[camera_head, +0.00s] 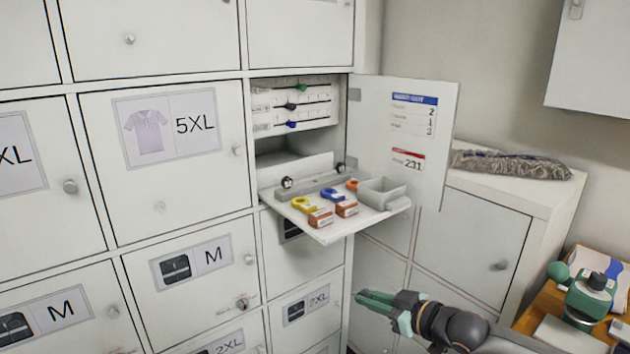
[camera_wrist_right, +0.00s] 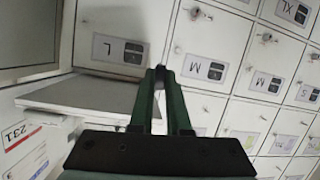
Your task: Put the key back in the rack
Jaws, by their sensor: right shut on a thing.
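My right gripper (camera_head: 362,298) is low in front of the lockers, below the open compartment. Its green fingers are shut, and they also show close together in the right wrist view (camera_wrist_right: 160,75). The thing between the tips is mostly hidden; only a tiny dark bit shows, and I take it to be the key. The rack (camera_head: 262,102), with several rows and green, black and blue pieces, sits in the upper part of the open compartment. On the fold-down shelf (camera_head: 335,232) lie a yellow-looped tag (camera_head: 304,205) and an orange-looped tag (camera_head: 352,186). My left gripper is out of view.
A grey bin (camera_head: 382,194) stands at the shelf's right end. The open door (camera_head: 400,140), bearing notices, stands right of the compartment. Closed lockers with knobs surround it. A low cabinet (camera_head: 475,250) and a desk with a green device (camera_head: 590,295) are at the right.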

